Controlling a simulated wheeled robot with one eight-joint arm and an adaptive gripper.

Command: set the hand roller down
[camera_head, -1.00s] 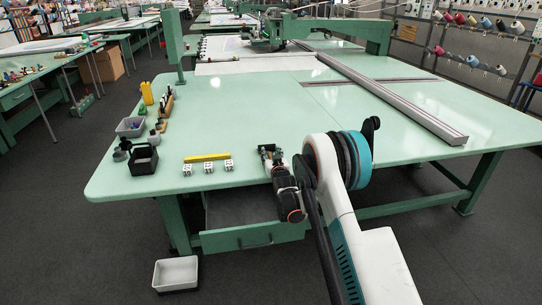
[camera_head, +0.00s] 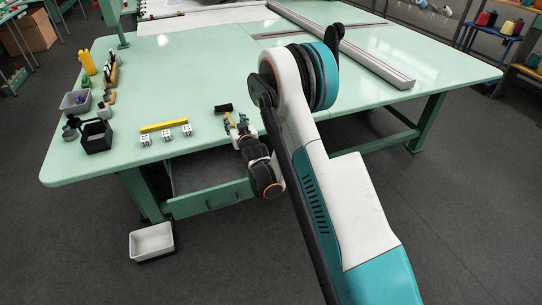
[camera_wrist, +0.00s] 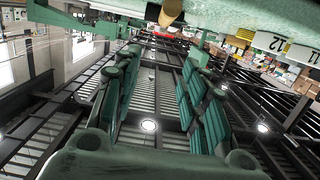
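The hand roller (camera_head: 223,107) shows as a small black roller on the green tabletop near its front edge. In the wrist view, a tan rounded end (camera_wrist: 171,12), apparently its handle, shows at the top, beyond the fingertips. My gripper (camera_head: 234,122) is low at the front edge of the table, right by the roller. In the wrist view, the fingers of my gripper (camera_wrist: 164,55) are spread apart with nothing between them. Whether a fingertip still touches the handle cannot be told.
Left of my gripper are white marked blocks (camera_head: 167,134) and a yellow bar (camera_head: 164,125). A black caddy (camera_head: 96,137), a grey bin (camera_head: 75,103) and a yellow bottle (camera_head: 88,62) stand further left. A white tub (camera_head: 151,241) is on the floor. The tabletop (camera_head: 190,75) behind the roller is clear.

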